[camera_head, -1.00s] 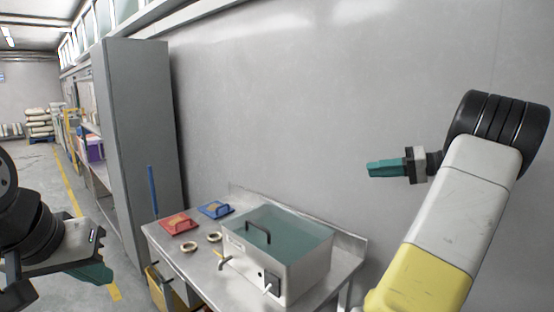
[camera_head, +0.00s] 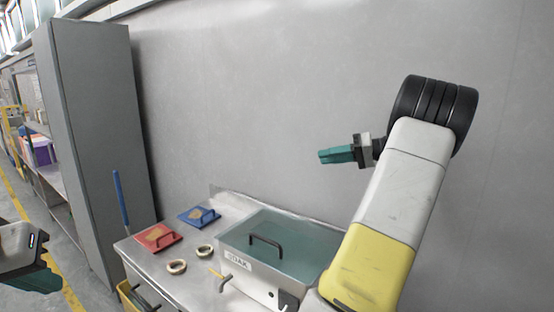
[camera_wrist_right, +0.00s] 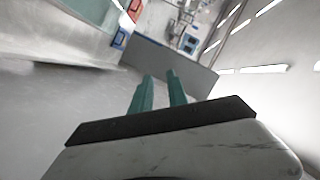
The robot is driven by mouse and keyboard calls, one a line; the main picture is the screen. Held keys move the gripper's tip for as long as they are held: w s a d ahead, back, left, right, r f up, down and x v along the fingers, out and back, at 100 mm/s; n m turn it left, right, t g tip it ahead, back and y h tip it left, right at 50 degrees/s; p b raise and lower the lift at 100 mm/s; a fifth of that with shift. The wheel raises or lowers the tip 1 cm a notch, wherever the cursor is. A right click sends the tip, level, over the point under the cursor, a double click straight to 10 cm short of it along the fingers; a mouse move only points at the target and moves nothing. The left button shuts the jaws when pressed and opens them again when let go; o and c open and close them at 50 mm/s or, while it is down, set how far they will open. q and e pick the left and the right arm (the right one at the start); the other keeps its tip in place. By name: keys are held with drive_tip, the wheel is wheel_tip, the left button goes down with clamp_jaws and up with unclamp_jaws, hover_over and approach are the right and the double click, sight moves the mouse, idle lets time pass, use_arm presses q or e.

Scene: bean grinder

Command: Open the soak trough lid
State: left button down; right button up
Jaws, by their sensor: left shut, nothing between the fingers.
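The soak trough (camera_head: 243,276) is a pale box labelled SOAK on the metal table. Its see-through teal lid (camera_head: 300,251) lies flat over the top and looks closed, with a black bar handle (camera_head: 266,241) near its left side. My right gripper (camera_head: 322,156) is in the air above and behind the trough, well clear of the lid. In the right wrist view its two green fingers (camera_wrist_right: 158,76) stand apart with nothing between them. My left gripper (camera_head: 55,282) is at the lower left edge, away from the table, shut and empty. My right arm covers the trough's right end.
A tall grey cabinet (camera_head: 95,140) stands left; a plain wall (camera_head: 260,90) is behind.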

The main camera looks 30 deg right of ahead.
drive_tip(key=x, duration=0.6)
drive_tip(key=shift+w+a, duration=0.1)
drive_tip(key=shift+a, duration=0.05)
drive_tip(key=shift+c, duration=0.2)
clamp_jaws()
idle(1.1)
